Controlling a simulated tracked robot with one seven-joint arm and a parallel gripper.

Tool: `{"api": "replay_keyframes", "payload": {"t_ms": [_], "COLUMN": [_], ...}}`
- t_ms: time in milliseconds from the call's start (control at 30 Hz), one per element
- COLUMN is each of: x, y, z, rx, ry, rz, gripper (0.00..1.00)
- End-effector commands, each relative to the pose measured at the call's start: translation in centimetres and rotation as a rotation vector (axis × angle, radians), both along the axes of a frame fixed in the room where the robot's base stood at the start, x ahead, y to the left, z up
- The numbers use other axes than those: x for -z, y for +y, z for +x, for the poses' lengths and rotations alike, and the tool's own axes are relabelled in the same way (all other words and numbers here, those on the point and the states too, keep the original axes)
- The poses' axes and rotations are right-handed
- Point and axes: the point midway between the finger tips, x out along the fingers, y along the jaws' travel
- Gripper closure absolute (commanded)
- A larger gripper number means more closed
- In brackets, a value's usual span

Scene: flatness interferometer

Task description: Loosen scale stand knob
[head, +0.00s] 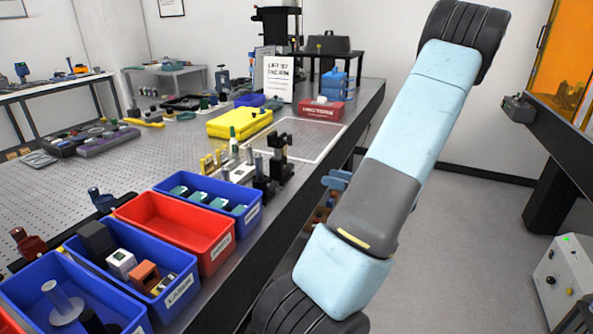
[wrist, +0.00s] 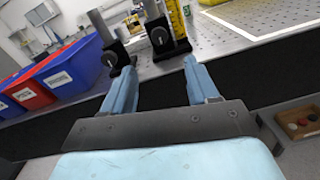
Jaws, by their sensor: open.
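In the wrist view my gripper (wrist: 159,66) is open, with its two blue fingers apart and nothing between the tips. Beyond the fingertips, at the table's front edge, a black stand (wrist: 178,44) carries a round silver-faced knob (wrist: 158,36). A second post stand with a similar knob (wrist: 109,58) is to its left, near the left fingertip. In the head view the black stands (head: 279,150) are grouped near the table edge. A blue finger (head: 337,181) shows right of them, beyond the edge; the knobs are too small to make out.
A red bin (head: 170,222) and blue bins (head: 222,190) line the table's front edge left of the stands. A yellow case (head: 238,121) lies farther back. A white-outlined area (head: 312,142) to the right is clear. Open floor (head: 450,230) lies right of the table.

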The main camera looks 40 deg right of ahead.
Motion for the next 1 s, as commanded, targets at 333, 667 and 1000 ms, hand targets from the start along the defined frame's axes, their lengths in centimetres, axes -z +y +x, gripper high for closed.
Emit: {"api": "replay_keyframes", "payload": {"t_ms": [333, 667, 1000], "x": [0.0, 0.0, 0.0], "y": [2.1, 4.0, 4.6], "z": [5.3, 10.3, 12.1], "rx": [-0.004, -0.004, -0.001], "ry": [0.001, 0.001, 0.001], "rz": [-0.001, 0.000, -0.002], "gripper": [0.41, 0.41, 0.41]}}
